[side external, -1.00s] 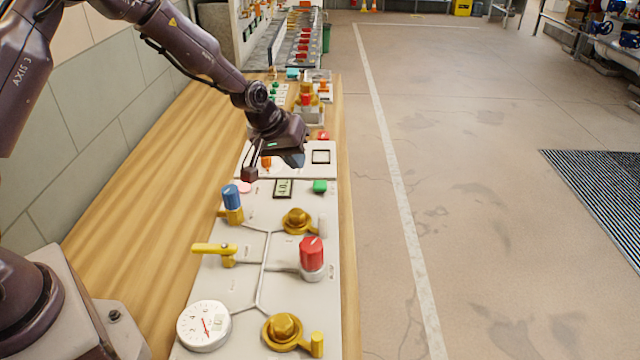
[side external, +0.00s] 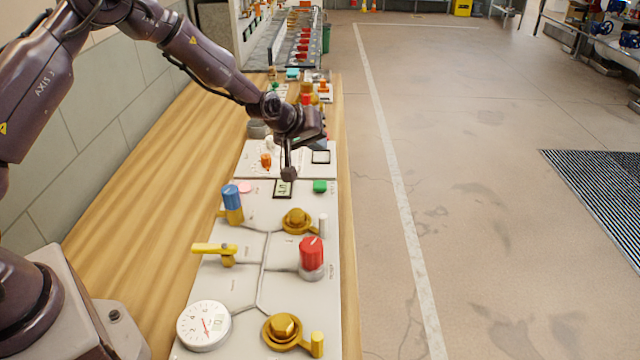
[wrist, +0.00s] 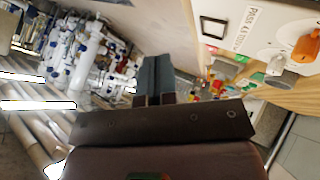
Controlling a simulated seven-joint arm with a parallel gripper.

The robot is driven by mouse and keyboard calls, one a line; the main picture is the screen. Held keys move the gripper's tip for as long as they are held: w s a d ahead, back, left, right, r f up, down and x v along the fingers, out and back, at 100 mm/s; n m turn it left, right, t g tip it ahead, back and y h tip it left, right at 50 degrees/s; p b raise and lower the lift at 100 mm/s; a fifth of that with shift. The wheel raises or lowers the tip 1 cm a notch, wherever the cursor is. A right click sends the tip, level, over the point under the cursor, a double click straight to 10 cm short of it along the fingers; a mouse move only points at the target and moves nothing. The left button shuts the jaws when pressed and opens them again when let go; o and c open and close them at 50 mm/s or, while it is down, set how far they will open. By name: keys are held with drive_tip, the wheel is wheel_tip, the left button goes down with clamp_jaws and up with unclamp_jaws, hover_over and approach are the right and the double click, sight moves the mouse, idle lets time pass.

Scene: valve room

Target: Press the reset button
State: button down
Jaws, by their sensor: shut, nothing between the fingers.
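The light panel (side external: 250,285) lies along the wooden bench. Near its far end are a pink button (side external: 243,187) at left, a small display (side external: 283,188) in the middle and a green button (side external: 320,186) at right. I cannot read which of them is labelled reset. My gripper (side external: 289,174) is shut and empty. Its tip appears just beyond the display, between the two buttons and apart from both; its height above the panel is hard to tell. In the wrist view my shut fingers (wrist: 154,80) show, but neither button can be made out.
A blue-topped knob (side external: 232,200), a yellow lever (side external: 215,249), a red knob (side external: 312,254), brass valves (side external: 297,221) and a round gauge (side external: 203,326) rise from the panel. An orange knob (side external: 266,160) stands on the panel beyond. Bare bench (side external: 150,205) lies at left.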

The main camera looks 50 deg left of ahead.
sight(322, 181)
drive_tip(key=shift+f, duration=3.5)
drive_tip(key=shift+f, duration=0.4)
drive_tip(key=shift+f, duration=0.2)
drive_tip(key=shift+s+f, duration=0.15)
drive_tip(key=shift+f, duration=0.6)
drive_tip(key=shift+r, duration=0.15)
drive_tip(key=shift+s+d+r, duration=0.15)
drive_tip(key=shift+s+r, duration=0.15)
drive_tip(key=shift+r, duration=0.05)
idle(0.3)
drive_tip(key=shift+w+r, duration=0.15)
drive_tip(key=shift+r, duration=2.6)
